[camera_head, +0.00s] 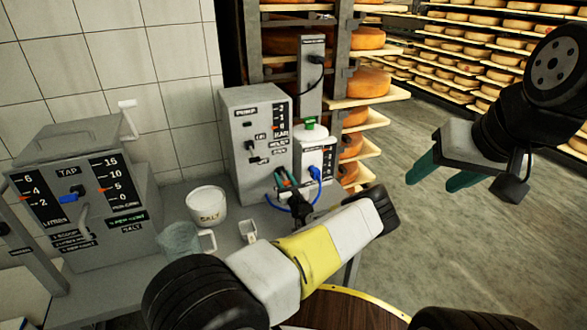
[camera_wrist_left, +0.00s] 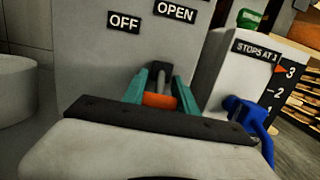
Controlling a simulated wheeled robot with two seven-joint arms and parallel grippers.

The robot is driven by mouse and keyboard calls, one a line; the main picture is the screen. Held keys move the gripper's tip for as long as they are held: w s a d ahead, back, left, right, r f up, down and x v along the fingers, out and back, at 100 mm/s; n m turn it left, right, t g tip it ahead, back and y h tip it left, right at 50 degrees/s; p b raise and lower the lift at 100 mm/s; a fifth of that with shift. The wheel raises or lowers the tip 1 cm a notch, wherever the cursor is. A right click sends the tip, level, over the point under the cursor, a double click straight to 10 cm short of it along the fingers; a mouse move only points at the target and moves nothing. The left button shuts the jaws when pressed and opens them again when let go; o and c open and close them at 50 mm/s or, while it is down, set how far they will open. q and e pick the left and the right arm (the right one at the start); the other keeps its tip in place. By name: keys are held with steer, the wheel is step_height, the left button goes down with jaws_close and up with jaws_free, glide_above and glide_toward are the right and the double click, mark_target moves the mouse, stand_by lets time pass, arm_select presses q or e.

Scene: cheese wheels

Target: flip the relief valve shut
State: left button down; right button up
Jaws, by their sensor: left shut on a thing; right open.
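A grey control box (camera_head: 238,168) stands on the bench in the head view, with a scale, small switches and labels. In the left wrist view its face carries OFF and OPEN labels. My left gripper (camera_head: 284,178) is at the lower right of this box. Its teal fingers are shut on a small lever with an orange part (camera_wrist_left: 160,100) and a grey stem, just below the labels. I take this to be the relief valve's lever; its exact position is partly hidden by the fingers. My right gripper (camera_head: 447,181) is open and empty, in the air at the right.
A smaller white box (camera_head: 313,158) with a green top and blue hose is right beside. A salt pot (camera_head: 206,205), a clear jug (camera_head: 179,239) and a TAP box (camera_head: 78,205) are left. Cheese shelves (camera_head: 365,120) stand behind; floor at right is clear.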

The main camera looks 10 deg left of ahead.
arm_select(q)
steer(key=shift+f+t+y, duration=0.15)
steer(key=shift+t+y, duration=0.35)
steer(key=shift+t, duration=0.2)
steer(key=c, duration=1)
jaws_free()
steer(key=shift+w, duration=0.1)
steer(key=shift+o, duration=0.2)
steer(key=v, duration=0.8)
